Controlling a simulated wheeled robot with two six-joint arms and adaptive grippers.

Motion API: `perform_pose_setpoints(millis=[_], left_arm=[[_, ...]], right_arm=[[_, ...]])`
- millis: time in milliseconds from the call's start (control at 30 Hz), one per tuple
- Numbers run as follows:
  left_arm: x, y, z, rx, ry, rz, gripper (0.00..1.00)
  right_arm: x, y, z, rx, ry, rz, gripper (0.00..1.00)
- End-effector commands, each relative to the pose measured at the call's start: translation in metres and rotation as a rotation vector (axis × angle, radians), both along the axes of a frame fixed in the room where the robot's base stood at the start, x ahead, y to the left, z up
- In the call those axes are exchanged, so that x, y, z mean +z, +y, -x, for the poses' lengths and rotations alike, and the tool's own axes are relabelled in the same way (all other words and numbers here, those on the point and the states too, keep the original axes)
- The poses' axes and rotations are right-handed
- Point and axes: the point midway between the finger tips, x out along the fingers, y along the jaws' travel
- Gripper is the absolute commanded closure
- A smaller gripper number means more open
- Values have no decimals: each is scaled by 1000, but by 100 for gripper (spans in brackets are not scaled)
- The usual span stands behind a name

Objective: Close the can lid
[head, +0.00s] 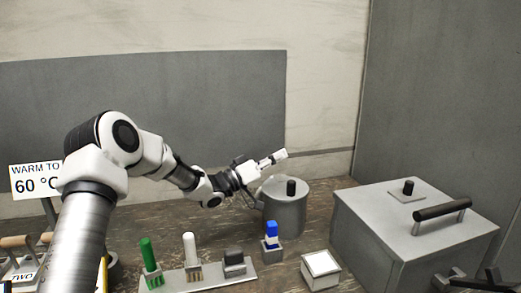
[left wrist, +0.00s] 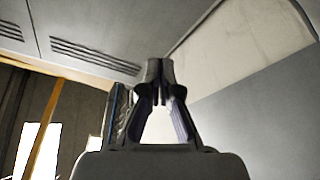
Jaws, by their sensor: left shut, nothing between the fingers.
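The can (head: 284,217) is a grey metal cylinder standing on the table in the head view. Its lid (head: 277,188), with a black knob (head: 291,187), lies across the top; I cannot tell whether it sits fully flush. My left gripper (head: 279,156) is just above and behind the lid, slanting up to the right and apparently apart from it. In the left wrist view the left gripper (left wrist: 160,82) is shut with nothing between its fingers, and the can is out of that view. My right gripper (head: 462,280) shows only partly at the lower right edge.
A large grey box (head: 385,240) with a dark handle (head: 442,209) stands right of the can. In front are a rack (head: 212,276) with green, white and dark items, a blue item (head: 271,233) and a small white-topped box (head: 321,266). A "60 °C" sign (head: 36,180) is at left.

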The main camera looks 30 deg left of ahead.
Motion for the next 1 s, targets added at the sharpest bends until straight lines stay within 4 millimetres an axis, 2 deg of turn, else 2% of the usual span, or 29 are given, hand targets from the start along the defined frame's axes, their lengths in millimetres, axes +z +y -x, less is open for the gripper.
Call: perform_pose_setpoints(millis=[33,100,400,700,1000], left_arm=[[-11,-4,3,-2,-28,-31,100],[-17,-9,8,-1,-71,-81,100],[-41,-25,21,-1,-230,-269,100],[-54,-32,27,0,-255,-299,100],[-58,-34,29,-1,-251,-298,100]], right_arm=[[-14,0,0,0,0,0,60],[-23,0,0,0,0,0,60],[-50,0,0,0,0,0,60],[-62,0,0,0,0,0,60],[-64,0,0,0,0,0,60]])
